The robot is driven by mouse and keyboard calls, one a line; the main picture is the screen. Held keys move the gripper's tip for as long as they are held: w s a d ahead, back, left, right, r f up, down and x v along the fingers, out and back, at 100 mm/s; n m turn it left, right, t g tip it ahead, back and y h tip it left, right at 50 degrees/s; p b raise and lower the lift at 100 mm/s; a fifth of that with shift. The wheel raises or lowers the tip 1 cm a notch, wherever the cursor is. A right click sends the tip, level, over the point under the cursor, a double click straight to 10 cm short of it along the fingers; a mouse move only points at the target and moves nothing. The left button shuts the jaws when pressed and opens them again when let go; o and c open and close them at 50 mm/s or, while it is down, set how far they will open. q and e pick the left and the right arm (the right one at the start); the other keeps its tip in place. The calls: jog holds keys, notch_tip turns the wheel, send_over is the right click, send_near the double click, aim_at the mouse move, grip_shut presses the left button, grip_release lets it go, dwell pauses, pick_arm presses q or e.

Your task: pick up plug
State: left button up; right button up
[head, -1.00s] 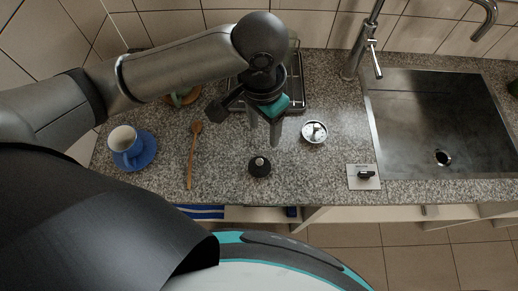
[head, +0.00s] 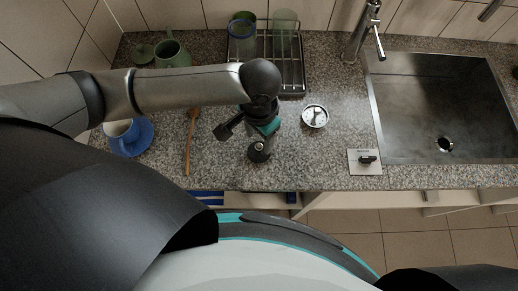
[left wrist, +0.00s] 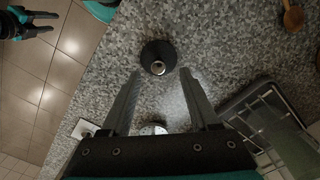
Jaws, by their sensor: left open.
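The plug, a black round stopper with a small metal knob, lies on the granite counter; in the left wrist view the plug (left wrist: 158,58) is just beyond my fingertips, not between them. In the head view the plug (head: 260,155) is partly hidden by my left gripper (head: 259,143), which points down over it. In the left wrist view the left gripper (left wrist: 162,72) has its two fingers spread and empty. My right gripper (left wrist: 48,22) shows small at the top left of the left wrist view, over the floor, its fingers apart.
A round metal item (head: 314,116) and a small plate with a black knob (head: 366,159) are right of the plug. A wooden spoon (head: 190,140) and blue saucer (head: 142,137) with a cup are left. A rack (head: 292,75) stands behind; the sink (head: 440,105) is right.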

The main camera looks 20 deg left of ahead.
aim_at(259, 146)
pick_arm(q)
jog(key=shift+s+f, duration=0.1)
jog(key=shift+f, duration=1.4)
jog(key=shift+c, duration=0.4)
grip_shut()
